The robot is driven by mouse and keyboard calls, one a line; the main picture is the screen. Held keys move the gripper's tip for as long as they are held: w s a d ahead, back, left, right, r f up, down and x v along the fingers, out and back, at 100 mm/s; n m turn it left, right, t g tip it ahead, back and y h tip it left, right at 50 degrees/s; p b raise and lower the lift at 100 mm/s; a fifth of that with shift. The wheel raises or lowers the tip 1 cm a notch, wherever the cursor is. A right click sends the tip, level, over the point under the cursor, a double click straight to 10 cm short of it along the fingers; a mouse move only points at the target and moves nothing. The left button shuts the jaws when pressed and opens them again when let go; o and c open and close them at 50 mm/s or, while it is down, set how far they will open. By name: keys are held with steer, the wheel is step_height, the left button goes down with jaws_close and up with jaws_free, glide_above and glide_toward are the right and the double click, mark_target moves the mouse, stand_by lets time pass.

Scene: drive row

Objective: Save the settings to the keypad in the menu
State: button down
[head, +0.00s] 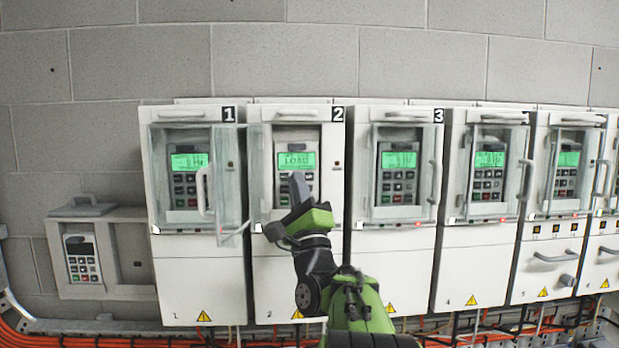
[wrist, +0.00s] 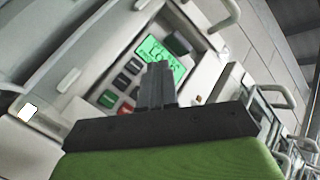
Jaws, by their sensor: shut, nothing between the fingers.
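The keypad (head: 296,163) of cabinet 2 sits in its recess with a lit green screen that seems to read "LOAD" in the head view. Its glass door (head: 230,190) stands swung open to the left. In the wrist view the green screen (wrist: 160,60) is tilted, with dark, grey and red keys (wrist: 122,80) below it. My gripper (head: 297,182) is shut and empty, its fingertips in front of the keys just below the screen. The fingers (wrist: 157,78) cover some of the keys, and I cannot tell whether they touch one.
Cabinet 1 (head: 200,270) on the left and cabinet 3 (head: 392,265) on the right have closed glass doors over lit keypads. More cabinets continue right. A spare keypad (head: 82,260) hangs in a grey holder at the far left. Orange cables (head: 130,340) run along the bottom.

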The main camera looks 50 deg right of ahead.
steer(key=shift+w+d, duration=0.3)
steer(key=shift+w+d+p, duration=0.2)
steer(key=shift+d+p, duration=0.05)
steer(key=shift+p, duration=0.15)
stand_by(0.6)
steer(key=shift+s+a+b, duration=0.35)
steer(key=shift+s+a, duration=0.15)
steer(key=shift+a, duration=0.05)
stand_by(0.3)
steer(key=shift+s+a+b, duration=0.85)
steer(key=shift+s+a, duration=0.8)
steer(key=shift+a, duration=0.25)
stand_by(1.6)
